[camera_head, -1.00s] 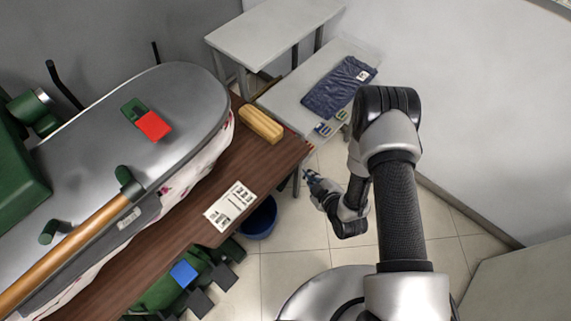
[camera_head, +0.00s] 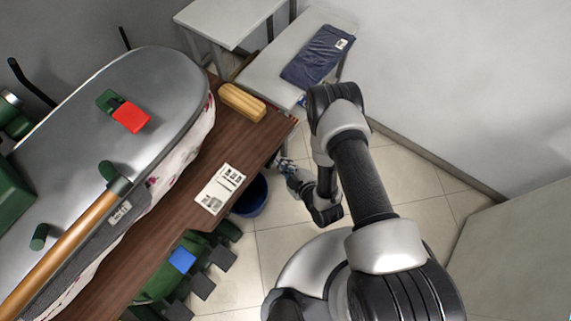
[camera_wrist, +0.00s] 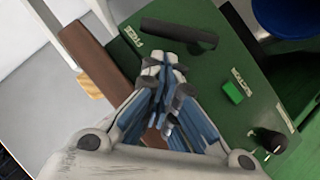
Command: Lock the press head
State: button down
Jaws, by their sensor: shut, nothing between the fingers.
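The press head (camera_head: 130,80) is a long grey metal shape with a wooden handle bar (camera_head: 65,245) along its front side. A red block on a green bracket (camera_head: 131,117) sits on its top. The head lies over the flowered padding, with no clear gap visible. My gripper (camera_head: 285,165) is beyond the right end of the brown table, low beside it and apart from the press head. In the wrist view its blue-grey fingers (camera_wrist: 165,72) are together and empty, in front of a green panel (camera_wrist: 215,95) with labels, a black bar, a green button and a black knob.
The brown table (camera_head: 200,160) carries a yellow wooden block (camera_head: 242,102) and a printed card (camera_head: 220,188). Below are a blue bin (camera_head: 252,195) and pedals, one blue (camera_head: 182,260). Grey side tables (camera_head: 225,20) and folded dark cloth (camera_head: 317,55) stand behind.

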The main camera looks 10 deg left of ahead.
aim_at(276, 154)
jog(key=b+x, duration=0.1)
jog(key=x, duration=0.5)
jog(key=shift+w+a+f, duration=0.15)
